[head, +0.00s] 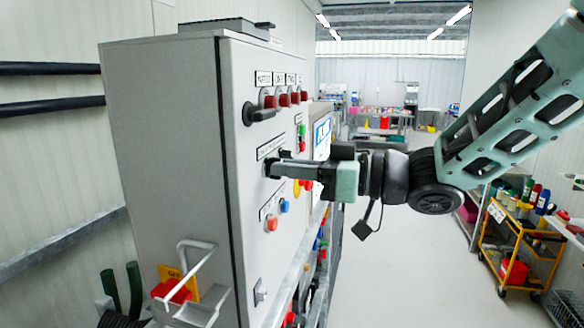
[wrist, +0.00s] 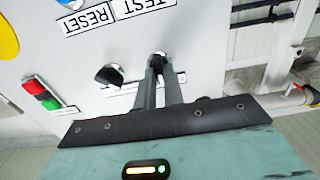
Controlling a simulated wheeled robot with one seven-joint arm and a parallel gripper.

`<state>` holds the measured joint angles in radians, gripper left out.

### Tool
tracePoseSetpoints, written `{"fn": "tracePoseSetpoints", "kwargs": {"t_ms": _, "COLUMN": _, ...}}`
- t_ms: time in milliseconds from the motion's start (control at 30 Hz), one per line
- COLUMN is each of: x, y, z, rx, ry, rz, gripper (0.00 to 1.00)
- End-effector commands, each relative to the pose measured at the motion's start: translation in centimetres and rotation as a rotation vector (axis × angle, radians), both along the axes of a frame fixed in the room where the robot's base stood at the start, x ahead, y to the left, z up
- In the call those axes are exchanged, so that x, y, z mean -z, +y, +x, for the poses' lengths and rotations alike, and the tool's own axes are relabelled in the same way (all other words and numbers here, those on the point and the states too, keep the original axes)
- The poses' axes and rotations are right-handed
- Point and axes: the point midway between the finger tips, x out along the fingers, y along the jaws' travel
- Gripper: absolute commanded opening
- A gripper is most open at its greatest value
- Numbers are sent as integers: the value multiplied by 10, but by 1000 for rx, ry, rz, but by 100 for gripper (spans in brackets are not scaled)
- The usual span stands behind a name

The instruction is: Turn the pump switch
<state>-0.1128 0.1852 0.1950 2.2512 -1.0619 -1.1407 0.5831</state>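The pump switch is a small black rotary knob (wrist: 158,60) on the cabinet's pale front panel, seen in the wrist view and largely covered by my fingers. My gripper (wrist: 158,70) has its two grey fingers close together, one on each side of this knob, and looks shut on it. In the head view my gripper (head: 276,168) reaches the panel from the right, at a row below a long label. The fingers hide most of the knob there. A second black knob (wrist: 108,75) sits just left of my fingers in the wrist view.
The grey control cabinet (head: 170,130) has red lamps (head: 284,99) and a black handle (head: 258,114) above my gripper. A blue button (head: 284,206) is below. A metal bracket (head: 190,285) juts out at lower left. A yellow cart (head: 515,255) stands right; the middle floor is clear.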

Motion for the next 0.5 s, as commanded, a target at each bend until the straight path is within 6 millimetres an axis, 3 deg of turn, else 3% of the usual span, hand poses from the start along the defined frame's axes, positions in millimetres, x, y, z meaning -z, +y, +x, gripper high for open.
{"fn": "tracePoseSetpoints", "kwargs": {"t_ms": 500, "x": 4, "y": 0, "z": -1, "rx": 1, "ry": -163, "rz": -57, "gripper": 0}}
